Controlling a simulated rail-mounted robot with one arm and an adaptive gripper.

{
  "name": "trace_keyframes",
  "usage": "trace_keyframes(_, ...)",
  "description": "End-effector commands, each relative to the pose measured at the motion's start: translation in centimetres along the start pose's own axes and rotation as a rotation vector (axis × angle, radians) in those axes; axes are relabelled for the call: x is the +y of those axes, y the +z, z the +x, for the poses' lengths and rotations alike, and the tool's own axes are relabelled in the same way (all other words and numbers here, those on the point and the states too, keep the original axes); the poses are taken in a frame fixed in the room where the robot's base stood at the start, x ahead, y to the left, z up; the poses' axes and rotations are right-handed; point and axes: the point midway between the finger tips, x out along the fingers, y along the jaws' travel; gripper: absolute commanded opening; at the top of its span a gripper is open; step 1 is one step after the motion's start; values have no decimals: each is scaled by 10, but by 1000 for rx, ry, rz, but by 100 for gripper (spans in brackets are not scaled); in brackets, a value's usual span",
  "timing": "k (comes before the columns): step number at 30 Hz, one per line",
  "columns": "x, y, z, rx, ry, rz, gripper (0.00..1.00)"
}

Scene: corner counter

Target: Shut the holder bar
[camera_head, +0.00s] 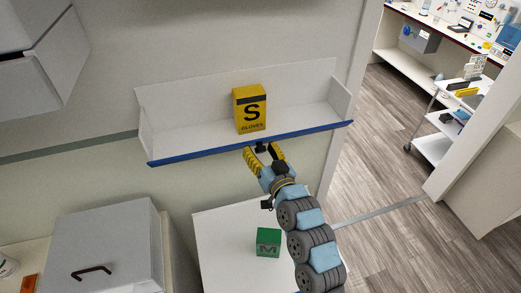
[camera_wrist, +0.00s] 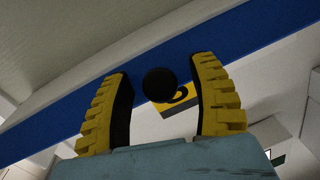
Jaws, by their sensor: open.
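The holder bar is a long blue bar (camera_head: 200,153) along the front lower edge of a white wall shelf (camera_head: 185,120). It crosses the wrist view diagonally (camera_wrist: 48,122). A round black knob (camera_wrist: 160,84) sits near the bar's middle. My gripper (camera_head: 261,151) is open at the bar, with its yellow fingers on either side of the knob in the wrist view (camera_wrist: 160,70). I cannot tell whether the fingers touch the knob. A yellow glove box (camera_head: 249,108) marked S stands upright on the shelf behind the bar and shows partly in the wrist view.
A green box (camera_head: 268,242) marked M rests on a white surface (camera_head: 220,235) below the shelf. A grey box with a dark handle (camera_head: 92,272) stands at lower left, and a grey cabinet (camera_head: 50,65) hangs at upper left. Floor is open at right, near a white cart (camera_head: 440,150).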

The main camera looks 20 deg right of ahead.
Motion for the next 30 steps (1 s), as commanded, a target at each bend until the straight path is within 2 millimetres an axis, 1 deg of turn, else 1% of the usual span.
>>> trace_keyframes(1, 0, 0, 0, 0, 0, 0, 57)
trace_keyframes(2, 0, 0, 0, 0, 0, 0, 48)
trace_keyframes(3, 0, 0, 0, 0, 0, 0, 37)
trace_keyframes(5, 0, 0, 0, 0, 0, 0, 20)
trace_keyframes(6, 0, 0, 0, 0, 0, 0, 8)
trace_keyframes(7, 0, 0, 0, 0, 0, 0, 0)
trace_keyframes(20, 0, -3, 0, -20, 5, 3, 0)
trace_keyframes(25, 0, -8, 1, -78, 18, 9, 0)
trace_keyframes(30, -1, -13, 4, -174, 35, 21, 0)
